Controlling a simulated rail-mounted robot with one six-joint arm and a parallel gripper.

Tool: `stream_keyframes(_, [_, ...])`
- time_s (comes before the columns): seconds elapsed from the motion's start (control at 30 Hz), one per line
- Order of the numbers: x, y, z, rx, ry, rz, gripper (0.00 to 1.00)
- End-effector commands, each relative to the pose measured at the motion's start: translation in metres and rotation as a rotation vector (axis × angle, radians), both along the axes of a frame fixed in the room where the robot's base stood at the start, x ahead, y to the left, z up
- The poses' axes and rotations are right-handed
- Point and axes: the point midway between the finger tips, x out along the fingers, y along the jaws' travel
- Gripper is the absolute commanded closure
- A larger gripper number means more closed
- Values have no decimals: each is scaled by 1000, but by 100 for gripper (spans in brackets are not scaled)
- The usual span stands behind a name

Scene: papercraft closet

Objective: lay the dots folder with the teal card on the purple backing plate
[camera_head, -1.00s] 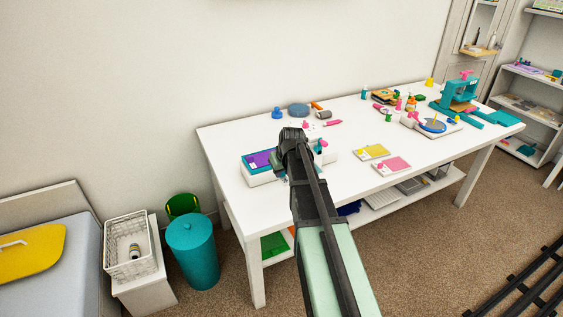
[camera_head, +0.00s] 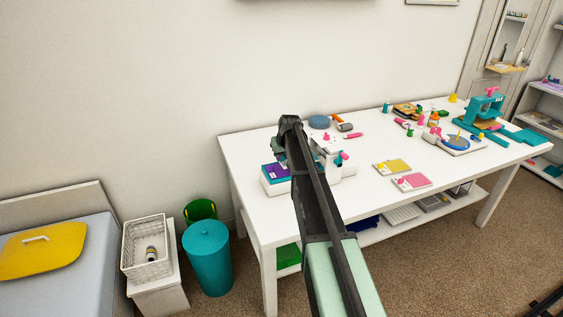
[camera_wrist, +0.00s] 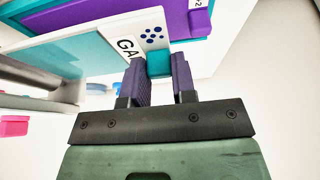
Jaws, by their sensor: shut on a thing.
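In the wrist view my gripper (camera_wrist: 158,70) is shut on a small teal tab (camera_wrist: 158,63) at the edge of the dots folder (camera_wrist: 153,24). The folder is white, with dark blue dots and a partly hidden label reading "GA". A teal sheet, apparently the teal card (camera_wrist: 70,50), lies along its face. A purple plate (camera_wrist: 210,24) on a teal edge shows just beyond the folder; I cannot tell whether they touch. In the head view the purple backing plate (camera_head: 274,171) lies on a teal and white base at the table's left end. My gripper (camera_head: 288,150) is beside it, its fingertips and the folder mostly hidden.
Yellow (camera_head: 392,166) and pink (camera_head: 411,182) cards lie towards the front. A teal press (camera_head: 487,115) stands at the far right. A teal bin (camera_head: 207,258) stands on the floor left of the table.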

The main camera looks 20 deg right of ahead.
Motion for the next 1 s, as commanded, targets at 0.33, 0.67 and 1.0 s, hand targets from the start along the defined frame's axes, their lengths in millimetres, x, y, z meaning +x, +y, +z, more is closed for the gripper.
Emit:
stream_keyframes(0.33, [10, -1, -37, 0, 0, 1, 100])
stream_keyframes(0.67, [10, -1, -38, 0, 0, 1, 67])
stream_keyframes(1.0, [10, -1, -35, 0, 0, 1, 64])
